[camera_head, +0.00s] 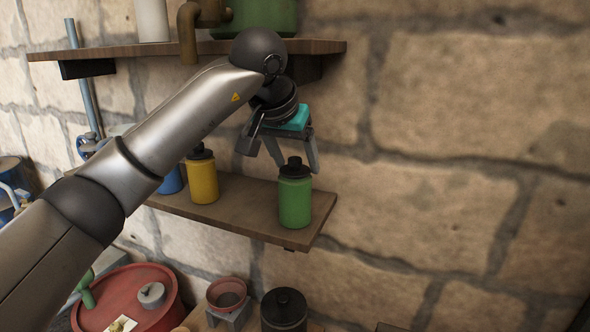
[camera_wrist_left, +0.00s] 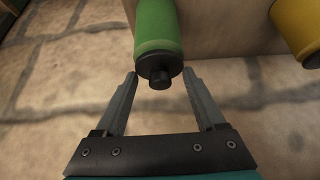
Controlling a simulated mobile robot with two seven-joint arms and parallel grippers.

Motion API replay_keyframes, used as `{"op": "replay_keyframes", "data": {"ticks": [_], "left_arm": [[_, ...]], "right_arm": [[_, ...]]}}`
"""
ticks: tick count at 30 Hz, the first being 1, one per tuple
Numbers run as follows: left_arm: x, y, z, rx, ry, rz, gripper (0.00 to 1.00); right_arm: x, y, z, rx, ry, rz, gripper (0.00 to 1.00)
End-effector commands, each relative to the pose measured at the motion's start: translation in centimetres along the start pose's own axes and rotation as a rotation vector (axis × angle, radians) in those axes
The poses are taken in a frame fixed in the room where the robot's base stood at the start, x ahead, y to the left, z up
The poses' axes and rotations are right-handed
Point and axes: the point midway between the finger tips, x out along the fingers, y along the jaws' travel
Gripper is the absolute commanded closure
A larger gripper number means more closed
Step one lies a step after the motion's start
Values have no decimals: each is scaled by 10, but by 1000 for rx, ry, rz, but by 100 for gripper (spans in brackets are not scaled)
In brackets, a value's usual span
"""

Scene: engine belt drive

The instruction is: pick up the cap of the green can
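The green can (camera_head: 295,203) stands upright near the right end of the lower shelf. Its black cap (camera_head: 294,168) is on top. My left gripper (camera_head: 294,170) is above the can, pointing down, with its fingers spread. In the left wrist view the green can (camera_wrist_left: 157,24) and its black cap (camera_wrist_left: 158,68) show just beyond the fingertips. The left gripper (camera_wrist_left: 161,80) is open there, with one finger on each side of the cap and a gap on both sides. My right gripper is not in view.
A yellow can (camera_head: 202,181) and a partly hidden blue can (camera_head: 171,182) stand left on the lower shelf (camera_head: 258,218). An upper shelf (camera_head: 150,52) holds a green container (camera_head: 262,16). Below are a red drum (camera_head: 125,300) and a dark jar (camera_head: 284,308). The wall to the right is bare.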

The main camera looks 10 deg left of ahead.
Motion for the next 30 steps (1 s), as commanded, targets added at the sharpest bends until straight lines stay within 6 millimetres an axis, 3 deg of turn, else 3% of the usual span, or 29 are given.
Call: {"op": "replay_keyframes", "data": {"ticks": [2, 14, 23, 30], "left_arm": [[0, 0, 0, 0, 0, 0, 38], [0, 0, 0, -1, 0, 0, 83], [-2, 0, -1, -1, 1, -1, 83], [-13, 0, -9, -1, 2, -2, 83]], "right_arm": [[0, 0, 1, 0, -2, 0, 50], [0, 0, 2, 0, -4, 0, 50], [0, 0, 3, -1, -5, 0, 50], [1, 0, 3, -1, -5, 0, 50]]}}
